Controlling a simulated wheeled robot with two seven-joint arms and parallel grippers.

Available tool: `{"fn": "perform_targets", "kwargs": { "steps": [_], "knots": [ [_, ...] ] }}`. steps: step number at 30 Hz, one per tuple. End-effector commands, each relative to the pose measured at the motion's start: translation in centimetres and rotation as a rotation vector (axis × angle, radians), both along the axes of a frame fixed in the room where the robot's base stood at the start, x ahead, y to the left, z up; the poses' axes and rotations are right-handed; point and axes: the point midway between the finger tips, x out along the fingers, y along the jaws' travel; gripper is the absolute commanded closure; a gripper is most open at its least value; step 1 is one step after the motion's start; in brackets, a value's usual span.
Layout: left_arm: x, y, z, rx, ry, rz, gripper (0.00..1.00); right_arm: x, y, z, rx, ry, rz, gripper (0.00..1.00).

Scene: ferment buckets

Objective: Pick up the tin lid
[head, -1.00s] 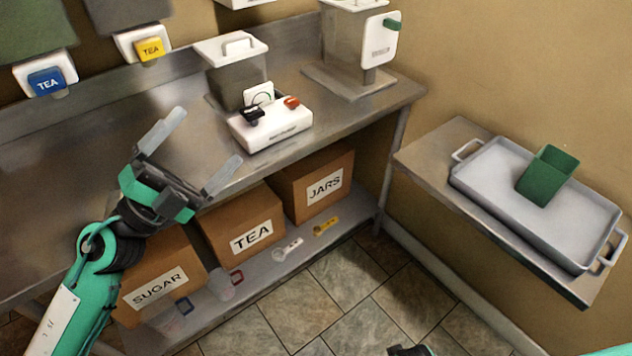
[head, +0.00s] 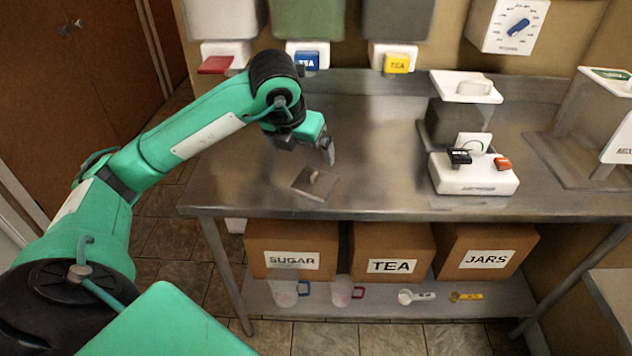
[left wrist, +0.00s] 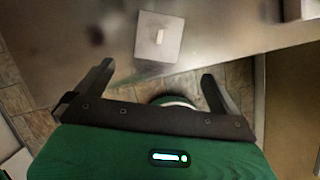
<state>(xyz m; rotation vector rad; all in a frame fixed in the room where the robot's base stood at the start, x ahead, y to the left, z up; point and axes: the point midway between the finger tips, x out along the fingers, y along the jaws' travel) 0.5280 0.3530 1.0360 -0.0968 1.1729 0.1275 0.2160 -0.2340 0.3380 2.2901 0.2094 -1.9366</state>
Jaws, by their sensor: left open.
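The tin lid (head: 314,184) is a flat, square grey plate with a small pale knob in its middle. It lies on the steel counter (head: 390,150), left of centre near the front edge. The left wrist view also shows the lid (left wrist: 148,52) ahead of my fingers. My left gripper (head: 327,152) is open and empty, above the counter and close to the lid, apart from it. In the left wrist view its two fingers (left wrist: 157,72) are spread wide with the lid beyond their tips. My right gripper is not in view.
A white scale (head: 472,178) stands right of the lid, with a lidded container behind it. Dispensers with red, blue and yellow (head: 397,63) tabs hang above the counter's back. Boxes marked SUGAR (head: 291,261), TEA and JARS, cups and scoops sit on the lower shelf.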

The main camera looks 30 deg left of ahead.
Motion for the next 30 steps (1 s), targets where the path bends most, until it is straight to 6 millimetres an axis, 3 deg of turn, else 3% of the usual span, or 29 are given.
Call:
{"fn": "perform_targets", "kwargs": {
  "steps": [12, 20, 30],
  "knots": [
    [2.7, 0.7, -6.5, 0.008, 0.006, 0.009, 0.00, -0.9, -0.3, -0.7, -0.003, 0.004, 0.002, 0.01],
    [3.7, 0.8, -8.0, 0.009, 0.005, 0.008, 0.00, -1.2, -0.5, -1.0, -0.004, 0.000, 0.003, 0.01],
    [6.1, 1.1, -11.5, 0.008, 0.004, 0.008, 0.00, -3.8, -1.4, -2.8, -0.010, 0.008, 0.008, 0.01]
  ]
}}
